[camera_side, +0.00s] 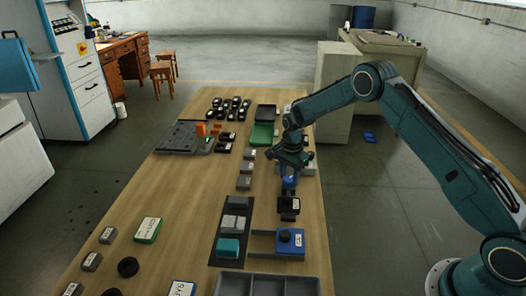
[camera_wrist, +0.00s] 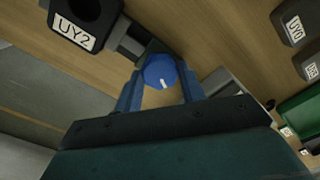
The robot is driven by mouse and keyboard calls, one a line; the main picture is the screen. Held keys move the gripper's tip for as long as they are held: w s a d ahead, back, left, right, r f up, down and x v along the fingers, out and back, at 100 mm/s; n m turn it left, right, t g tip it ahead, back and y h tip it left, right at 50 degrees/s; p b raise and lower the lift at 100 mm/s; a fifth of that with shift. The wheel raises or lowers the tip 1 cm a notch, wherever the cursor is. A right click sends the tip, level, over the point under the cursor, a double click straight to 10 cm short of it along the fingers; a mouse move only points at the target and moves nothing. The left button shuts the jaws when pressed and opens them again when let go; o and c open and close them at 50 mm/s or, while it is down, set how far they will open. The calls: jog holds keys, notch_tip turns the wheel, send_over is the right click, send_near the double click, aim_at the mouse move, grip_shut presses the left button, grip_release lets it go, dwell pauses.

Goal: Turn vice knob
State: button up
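The blue vice knob (camera_wrist: 160,71) has a white pointer line and shows in the wrist view between my gripper's two blue fingers. It sits at the end of a dark bar beside a black block labelled UY2 (camera_wrist: 86,22). My gripper (camera_wrist: 160,88) points down, with one finger on each side of the knob. The fingers look close to its sides, but I cannot tell whether they press on it. In the side view my gripper (camera_side: 289,182) is low over the table, just behind the black block (camera_side: 288,206); the knob is not clear there.
A blue block with a dark knob (camera_side: 290,240) stands nearer on the wooden table (camera_side: 180,215). A grey divided tray (camera_side: 268,284) is at the front edge. Grey blocks (camera_side: 246,168) line my gripper's left, and a green tray (camera_side: 262,135) lies behind. The table's left middle is mostly clear.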

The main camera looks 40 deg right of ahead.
jog(key=shift+c, duration=1)
jog(key=shift+n, duration=0.4)
jog(key=n, duration=1.7)
jog(key=shift+n, duration=0.3)
jog(key=n, duration=0.5)
jog(key=shift+n, duration=0.3)
